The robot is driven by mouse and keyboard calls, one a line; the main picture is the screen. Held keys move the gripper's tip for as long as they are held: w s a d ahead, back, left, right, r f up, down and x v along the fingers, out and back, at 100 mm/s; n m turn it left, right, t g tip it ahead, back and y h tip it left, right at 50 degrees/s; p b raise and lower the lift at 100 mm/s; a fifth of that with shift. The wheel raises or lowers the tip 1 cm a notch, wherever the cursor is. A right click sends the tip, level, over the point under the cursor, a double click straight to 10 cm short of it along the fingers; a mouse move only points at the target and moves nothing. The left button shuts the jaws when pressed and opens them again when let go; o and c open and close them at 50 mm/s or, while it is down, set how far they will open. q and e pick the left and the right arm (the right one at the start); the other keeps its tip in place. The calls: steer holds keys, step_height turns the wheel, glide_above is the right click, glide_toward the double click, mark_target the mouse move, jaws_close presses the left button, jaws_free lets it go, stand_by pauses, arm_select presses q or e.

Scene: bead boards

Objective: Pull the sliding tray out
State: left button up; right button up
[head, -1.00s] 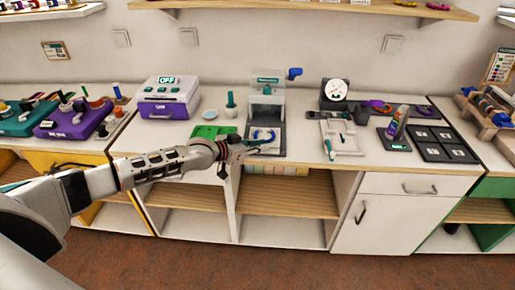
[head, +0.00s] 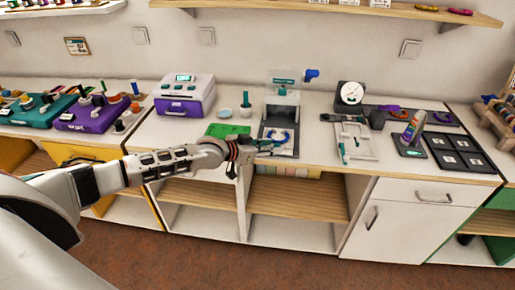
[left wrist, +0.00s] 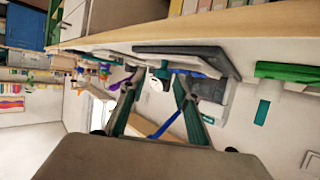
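My left gripper (head: 264,145) is at the tray's left front side. In the left wrist view its two green fingers (left wrist: 156,78) are spread apart, with the green part near their tips. I cannot tell whether they touch it. My right gripper is not in view.
A green mat (head: 224,130) lies left of the stand. A purple-and-white box (head: 185,96) stands further left. A white clamp-like fixture (head: 352,138), a dial gauge (head: 350,97) and a dark board (head: 461,151) stand to the right. Open shelves lie below the counter edge.

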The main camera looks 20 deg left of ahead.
arm_select(q)
steer(key=v, duration=1)
steer(key=shift+s+a, duration=0.15)
steer(key=shift+s, duration=0.15)
steer(key=s+d+f+h, duration=0.1)
steer(key=s+d+f, duration=1)
steer(key=s+d, duration=0.15)
steer(key=s+a+f+y, duration=0.1)
steer(key=s+f+y, duration=0.1)
steer(key=s+f, duration=0.3)
steer(key=s+a+f+n+g+y, duration=0.1)
steer(key=s+f, duration=0.4)
steer(key=s, duration=0.5)
steer(key=shift+s+f+y, duration=0.3)
steer(key=shift+s+y, duration=0.05)
steer(key=shift+y, duration=0.45)
steer(key=shift+w, duration=0.1)
